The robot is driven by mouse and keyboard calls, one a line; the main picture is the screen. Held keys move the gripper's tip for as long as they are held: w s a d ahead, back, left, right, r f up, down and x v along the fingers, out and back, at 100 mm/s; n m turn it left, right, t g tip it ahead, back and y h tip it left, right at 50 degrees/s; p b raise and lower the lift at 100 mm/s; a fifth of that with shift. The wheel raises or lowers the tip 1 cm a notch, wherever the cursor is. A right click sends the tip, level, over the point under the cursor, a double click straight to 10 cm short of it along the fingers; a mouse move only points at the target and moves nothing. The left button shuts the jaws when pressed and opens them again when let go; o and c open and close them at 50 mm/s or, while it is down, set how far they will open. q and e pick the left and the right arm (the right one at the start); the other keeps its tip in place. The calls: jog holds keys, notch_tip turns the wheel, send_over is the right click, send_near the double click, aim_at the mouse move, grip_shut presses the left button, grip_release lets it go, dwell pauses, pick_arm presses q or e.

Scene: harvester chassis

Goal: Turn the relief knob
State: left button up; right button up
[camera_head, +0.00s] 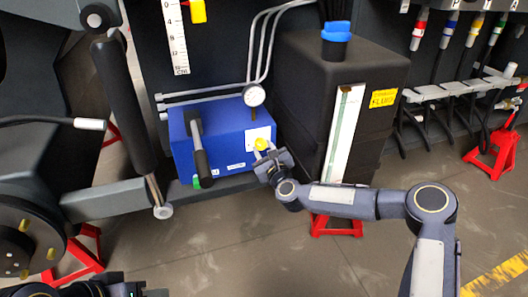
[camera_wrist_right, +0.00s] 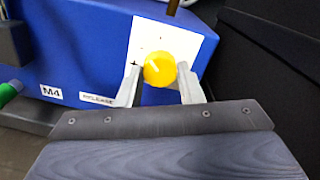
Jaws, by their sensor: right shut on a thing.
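The yellow relief knob (camera_head: 262,144) sits on a white plate on the front of the blue pump box (camera_head: 222,125). In the right wrist view the knob (camera_wrist_right: 160,69) is round, with a pale line on its face, and a white plate (camera_wrist_right: 158,38) with small marks lies behind it. My right gripper (camera_head: 266,153) is at the knob, with its two fingers (camera_wrist_right: 157,85) on either side, shut on it. The knob hides part of the fingertips. At the lower left of the head view a dark part of my left arm shows, but its fingers cannot be made out.
A dark lever (camera_head: 201,155) stands at the box's left front, with a green tip (camera_wrist_right: 8,92) near it. A gauge (camera_head: 254,95) rises above the box. A black tank (camera_head: 340,70) stands close on the right. Red stands (camera_head: 491,150) are on the floor.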

jog(key=n+b, duration=0.1)
jog(key=n, duration=0.3)
jog(key=shift+n, duration=0.3)
jog(key=n+b, duration=0.2)
jog(key=n, duration=0.2)
jog(key=shift+a, duration=0.1)
jog(key=n+b, duration=0.1)
jog(key=n, duration=0.3)
jog(key=shift+f+n+h, duration=0.1)
jog(key=shift+n+h, duration=0.3)
jog(key=shift+n+b, duration=0.35)
jog(key=shift+n, duration=1.55)
jog(key=o, duration=1)
jog(key=shift+c, duration=0.2)
jog(key=p+v, duration=0.1)
jog(key=v, duration=0.7)
jog(key=shift+p, duration=0.4)
